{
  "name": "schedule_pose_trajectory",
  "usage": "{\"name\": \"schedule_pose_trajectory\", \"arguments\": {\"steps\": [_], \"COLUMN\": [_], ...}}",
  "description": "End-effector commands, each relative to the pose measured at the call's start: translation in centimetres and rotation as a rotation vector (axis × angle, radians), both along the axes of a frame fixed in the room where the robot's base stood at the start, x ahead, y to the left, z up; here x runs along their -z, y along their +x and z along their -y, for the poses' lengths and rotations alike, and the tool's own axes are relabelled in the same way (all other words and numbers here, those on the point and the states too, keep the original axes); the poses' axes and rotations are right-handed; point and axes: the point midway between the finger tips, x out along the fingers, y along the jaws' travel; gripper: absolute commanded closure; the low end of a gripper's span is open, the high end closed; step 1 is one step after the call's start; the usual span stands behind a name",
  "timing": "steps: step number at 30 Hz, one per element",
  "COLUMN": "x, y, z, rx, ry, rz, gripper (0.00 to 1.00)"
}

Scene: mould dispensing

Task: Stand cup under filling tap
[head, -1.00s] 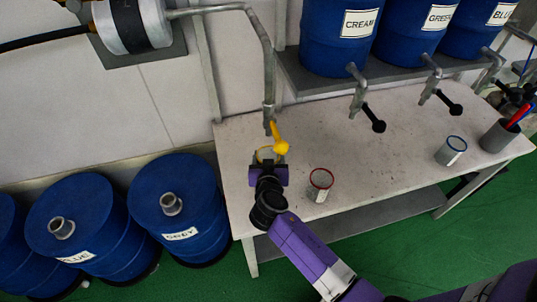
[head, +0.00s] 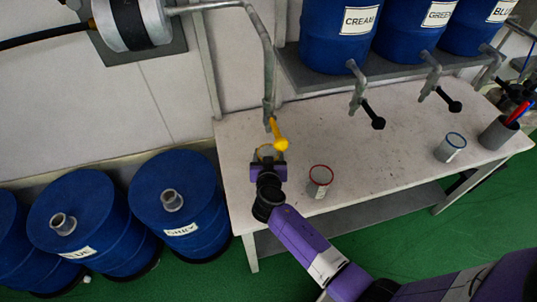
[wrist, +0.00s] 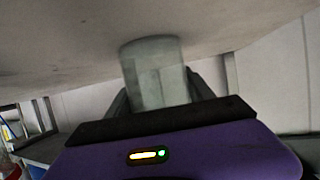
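A light grey cup (head: 266,153) with a yellowish rim is at the tip of my gripper, near the table's left end. In the wrist view the cup (wrist: 157,75) sits between the two dark fingers of my gripper (wrist: 160,95), which is shut on it. The filling tap (head: 269,118), a grey pipe with a yellow handle (head: 280,143), comes down just behind and above the cup. The handle partly overlaps the area by the cup in the head view. I cannot tell whether the cup touches the table or is exactly under the spout.
The white table (head: 350,145) carries a red-rimmed cup (head: 320,181) right of my gripper and a blue-rimmed cup (head: 450,147) farther right. A grey holder (head: 497,134) stands at the right end. Taps with black handles hang from blue barrels (head: 340,35) on the shelf.

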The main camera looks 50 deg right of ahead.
Motion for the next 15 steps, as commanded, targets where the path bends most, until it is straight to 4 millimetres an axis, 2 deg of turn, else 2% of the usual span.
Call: {"name": "schedule_pose_trajectory", "arguments": {"steps": [1,3,15], "x": [0.01,0.01,-0.36], "y": [-0.02,-0.02,-0.02], "z": [-0.01,-0.01,0.0], "rx": [0.0,0.0,0.0], "ry": [0.001,0.001,0.0], "rz": [-0.001,-0.001,-0.001], "gripper": [0.29,0.17,0.17]}}
